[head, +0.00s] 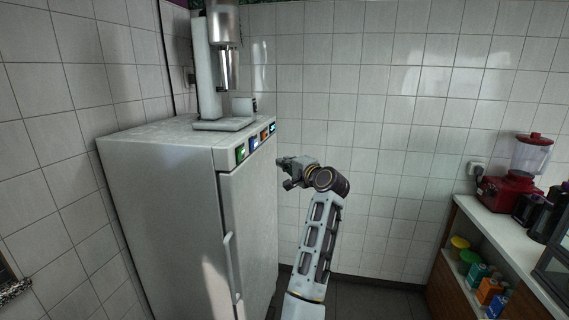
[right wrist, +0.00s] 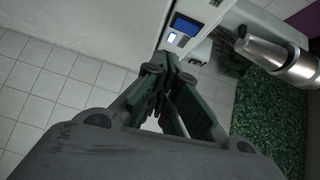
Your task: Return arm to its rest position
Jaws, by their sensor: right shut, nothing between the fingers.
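My right arm (head: 319,240) is raised and reaches forward in the head view. My right gripper (head: 284,172) is just right of the upper front of a white fridge-like cabinet (head: 165,190), near its row of coloured panels. In the right wrist view the same gripper (right wrist: 163,85) has its fingers together with nothing held, and a blue panel (right wrist: 185,27) with a small display lies beyond the tips. I cannot tell whether the fingertips touch the cabinet. My left gripper is not in view.
A metal drink mixer (head: 216,70) stands on the cabinet. A vertical handle (head: 230,262) is on the cabinet's front. At right, a counter (head: 515,235) holds a red blender (head: 520,170), with coloured containers on the shelf below. The floor between is clear.

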